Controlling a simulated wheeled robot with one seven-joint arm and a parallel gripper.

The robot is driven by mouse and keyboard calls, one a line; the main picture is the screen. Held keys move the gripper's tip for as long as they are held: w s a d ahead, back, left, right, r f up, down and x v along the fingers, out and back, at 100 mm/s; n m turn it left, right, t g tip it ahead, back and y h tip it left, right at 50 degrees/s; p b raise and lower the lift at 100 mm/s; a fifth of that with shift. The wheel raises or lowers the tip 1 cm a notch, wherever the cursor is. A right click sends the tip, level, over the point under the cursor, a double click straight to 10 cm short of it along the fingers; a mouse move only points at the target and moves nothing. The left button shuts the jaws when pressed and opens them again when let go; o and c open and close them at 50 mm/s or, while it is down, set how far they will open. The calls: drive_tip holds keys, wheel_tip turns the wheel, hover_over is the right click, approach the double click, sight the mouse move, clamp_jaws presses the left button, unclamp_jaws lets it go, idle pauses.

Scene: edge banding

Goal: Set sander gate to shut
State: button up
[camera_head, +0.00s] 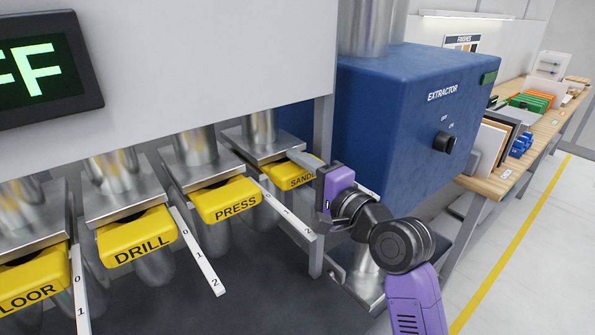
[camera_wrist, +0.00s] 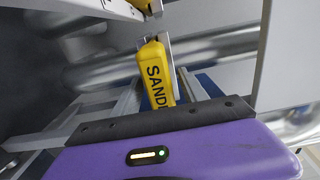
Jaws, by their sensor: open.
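The sander gate (camera_head: 298,180) is a yellow block lettered "SAND…", at the right end of the row of gates under the ducts. Its right end is hidden behind my gripper (camera_head: 319,178) in the head view. It also shows in the wrist view (camera_wrist: 157,75), with the yellow block pointing down towards my purple gripper body. My gripper is open and at the front end of the sander gate; I cannot tell if it touches. The sander's own scale strip is mostly hidden by my gripper, so its setting cannot be read.
The press gate (camera_head: 228,202), its numbered strip (camera_head: 289,214), the drill gate (camera_head: 138,238) and the floor gate (camera_head: 35,283) stand to the left. The blue extractor box (camera_head: 400,120) with its knob is close to the right. A sign above reads "FF".

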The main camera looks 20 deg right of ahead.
drive_tip(key=b+v, duration=0.1)
drive_tip(key=v, duration=0.6)
drive_tip(key=shift+s+b, duration=0.25)
drive_tip(key=shift+b, duration=0.05)
drive_tip(key=s+f+n+g+h, duration=0.1)
drive_tip(key=s+f+n+h, duration=0.35)
drive_tip(key=s+f, duration=1.5)
drive_tip(key=s+f+n+g+h+b, duration=0.1)
drive_tip(key=s+n, duration=0.9)
drive_tip(key=s, duration=1.1)
drive_tip(key=shift+a+f, duration=0.45)
drive_tip(key=shift+f, duration=0.25)
